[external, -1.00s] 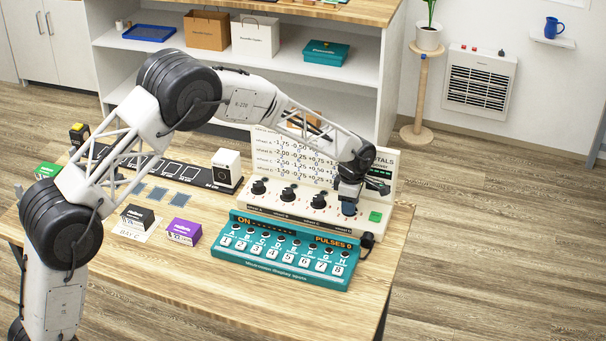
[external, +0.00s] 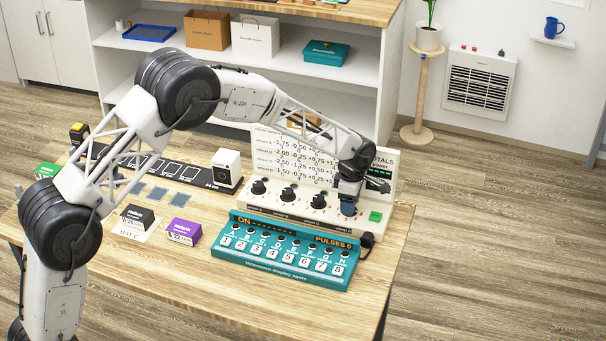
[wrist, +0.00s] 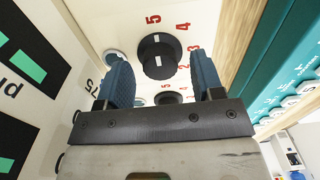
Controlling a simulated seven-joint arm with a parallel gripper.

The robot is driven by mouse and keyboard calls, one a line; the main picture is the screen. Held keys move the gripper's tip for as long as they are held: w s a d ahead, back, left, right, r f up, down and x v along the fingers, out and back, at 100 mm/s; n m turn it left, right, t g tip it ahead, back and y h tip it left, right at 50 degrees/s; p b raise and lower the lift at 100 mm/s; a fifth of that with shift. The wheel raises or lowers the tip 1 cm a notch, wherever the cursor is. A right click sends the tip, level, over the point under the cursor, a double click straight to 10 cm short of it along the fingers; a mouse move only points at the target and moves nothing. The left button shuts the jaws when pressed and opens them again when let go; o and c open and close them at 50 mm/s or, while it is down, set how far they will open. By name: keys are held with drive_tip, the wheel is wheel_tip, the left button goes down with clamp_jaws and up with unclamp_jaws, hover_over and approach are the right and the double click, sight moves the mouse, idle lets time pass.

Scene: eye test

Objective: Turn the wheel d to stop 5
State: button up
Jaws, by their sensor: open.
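A cream panel (external: 300,213) carries a row of black wheels. Three wheels show clear of the arm: at the left (external: 258,188), in the middle (external: 288,195) and further right (external: 318,201). The rightmost wheel, which I take as wheel d, is hidden behind my gripper (external: 348,207) in the external view. In the wrist view a black wheel (wrist: 158,52) with white marks lies between my open, blue-padded fingers, with gaps at both sides. Red numerals, among them 5 (wrist: 153,19), 4 (wrist: 183,26) and 3, stand around it. I cannot tell its stop for certain.
A teal box (external: 282,268) with several keys stands in front of the panel. A green button (external: 376,217) is right of my gripper. An upright printed board (external: 290,155) rises behind the wheels. Purple (external: 183,231) and black (external: 137,217) boxes lie left.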

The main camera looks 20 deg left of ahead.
drive_tip(key=shift+r, duration=3.6)
drive_tip(key=m, duration=1.7)
drive_tip(key=shift+m, duration=0.3)
drive_tip(key=m, duration=0.5)
drive_tip(key=shift+f, duration=0.15)
drive_tip(key=shift+f, duration=3.8)
